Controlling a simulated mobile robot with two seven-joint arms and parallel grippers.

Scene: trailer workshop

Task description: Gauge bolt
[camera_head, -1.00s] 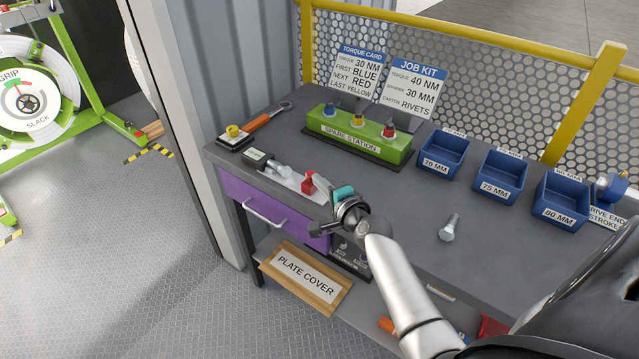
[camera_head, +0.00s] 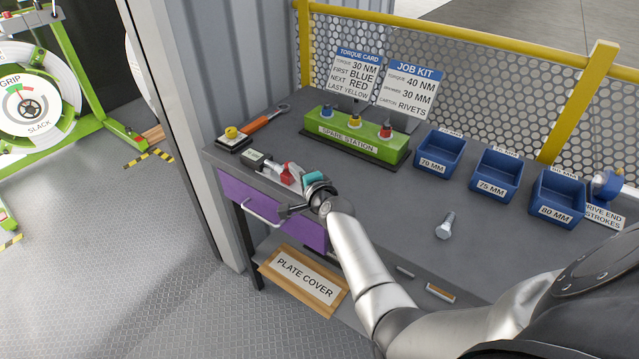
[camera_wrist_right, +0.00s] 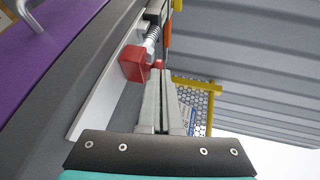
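Another silver bolt (camera_head: 446,225) lies loose on the bench. My left gripper is out of view.
Blue bins marked 70 MM (camera_head: 441,153), 75 MM (camera_head: 495,175) and 80 MM (camera_head: 557,198) stand at the right. A green spare station (camera_head: 349,141), two cards and an orange-handled wrench (camera_head: 262,122) are behind the gauge.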

